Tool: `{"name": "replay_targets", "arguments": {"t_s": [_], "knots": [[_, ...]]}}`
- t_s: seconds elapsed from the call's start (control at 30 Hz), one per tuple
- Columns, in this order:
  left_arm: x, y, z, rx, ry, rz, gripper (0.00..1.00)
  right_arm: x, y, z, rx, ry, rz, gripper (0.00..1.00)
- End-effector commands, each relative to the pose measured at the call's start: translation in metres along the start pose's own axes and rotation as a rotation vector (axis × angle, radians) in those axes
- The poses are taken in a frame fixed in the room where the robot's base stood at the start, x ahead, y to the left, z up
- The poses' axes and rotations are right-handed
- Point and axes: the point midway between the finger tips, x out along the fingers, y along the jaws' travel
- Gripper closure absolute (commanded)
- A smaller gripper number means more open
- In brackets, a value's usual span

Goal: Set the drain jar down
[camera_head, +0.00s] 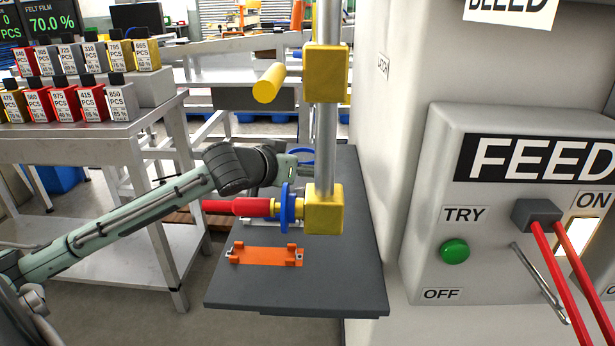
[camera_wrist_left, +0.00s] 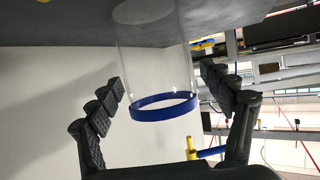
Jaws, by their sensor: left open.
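The drain jar (camera_wrist_left: 165,106) is a clear cylinder with a blue ring at one end. In the left wrist view it lies between the spread fingers of my left gripper (camera_wrist_left: 161,80), with a visible gap on each side. Its clear end meets or overlaps the dark grey surface at the top of that view; I cannot tell exact contact. In the head view a blue ring (camera_head: 301,155), apparently the jar's rim, shows behind the steel post above the dark grey shelf (camera_head: 345,270). My left arm reaches there from the left; its fingers are mostly hidden. My right gripper is out of view.
A steel post with yellow blocks (camera_head: 323,208), a red handle (camera_head: 236,207) and a blue disc (camera_head: 287,208) stands in front of my left gripper. An orange bracket (camera_head: 267,256) lies on the shelf. The FEED panel (camera_head: 520,215) is at right.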

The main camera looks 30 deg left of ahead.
Motion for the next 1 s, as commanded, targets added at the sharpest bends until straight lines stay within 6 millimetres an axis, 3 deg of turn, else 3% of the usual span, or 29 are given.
{"name": "replay_targets", "arguments": {"t_s": [0.23,0.7,1.0], "knots": [[-0.0002,0.0000,-0.0002,0.000,0.000,0.000,0.22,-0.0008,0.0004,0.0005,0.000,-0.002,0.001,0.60],[-0.0002,0.0000,-0.0005,0.000,0.001,0.000,0.79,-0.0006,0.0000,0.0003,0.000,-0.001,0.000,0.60],[-0.0015,0.0000,-0.0043,0.000,0.002,0.000,0.79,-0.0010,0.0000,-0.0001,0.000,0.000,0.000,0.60]]}}
